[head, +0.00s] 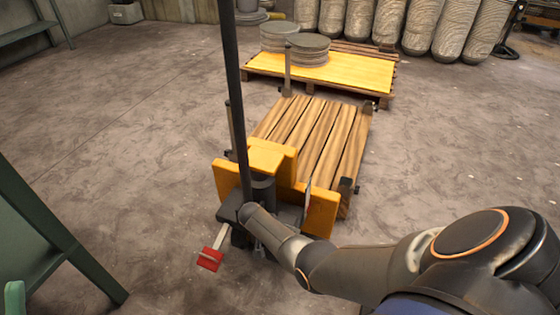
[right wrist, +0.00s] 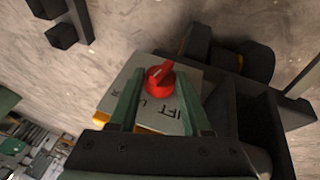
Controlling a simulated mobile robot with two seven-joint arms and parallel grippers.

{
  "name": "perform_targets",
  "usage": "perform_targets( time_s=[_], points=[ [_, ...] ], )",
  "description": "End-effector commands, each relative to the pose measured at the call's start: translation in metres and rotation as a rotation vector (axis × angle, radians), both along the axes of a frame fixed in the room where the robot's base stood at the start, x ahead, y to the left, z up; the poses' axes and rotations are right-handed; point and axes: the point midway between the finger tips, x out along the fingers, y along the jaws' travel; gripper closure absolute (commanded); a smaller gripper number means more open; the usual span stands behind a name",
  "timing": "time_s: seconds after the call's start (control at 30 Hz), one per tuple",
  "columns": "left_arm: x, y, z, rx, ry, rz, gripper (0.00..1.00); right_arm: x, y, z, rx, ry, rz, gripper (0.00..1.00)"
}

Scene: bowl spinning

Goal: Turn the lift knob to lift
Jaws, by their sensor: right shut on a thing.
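The lift knob (right wrist: 160,78) is red and sits on a grey plate (right wrist: 160,112) lettered "LIFT" in the right wrist view. My right gripper (right wrist: 159,72) has its two green fingers on either side of the knob and is shut on it. In the head view my right arm reaches to the black column of a yellow lift truck (head: 228,182), and its hand and the knob are hidden there. A rounded green piece (head: 14,298) at the bottom left edge may be a finger of my left gripper; its opening does not show.
A slatted wooden pallet (head: 345,155) lies just beyond the yellow truck. Behind it is a second pallet with a yellow top (head: 350,75) carrying stacked grey discs (head: 310,45). A red pedal (head: 209,259) sticks out low at left. Green frames stand at left; floor between is clear.

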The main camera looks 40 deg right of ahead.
Motion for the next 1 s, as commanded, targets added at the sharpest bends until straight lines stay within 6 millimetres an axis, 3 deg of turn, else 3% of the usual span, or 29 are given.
perform_targets(
  time_s=[0.03, 0.3, 1.0],
  points=[
    [0.0, -0.001, -0.01, 0.006, 0.002, 0.002, 0.22, 0.003, 0.0, -0.004, -0.013, 0.018, 0.003, 1.0],
    [0.002, -0.003, -0.024, 0.008, 0.01, 0.012, 0.22, 0.003, 0.001, -0.002, -0.057, 0.108, 0.003, 1.0],
    [0.002, -0.003, -0.03, 0.012, 0.011, 0.015, 0.22, 0.002, 0.001, 0.0, -0.08, 0.153, 0.003, 1.0]
  ],
)
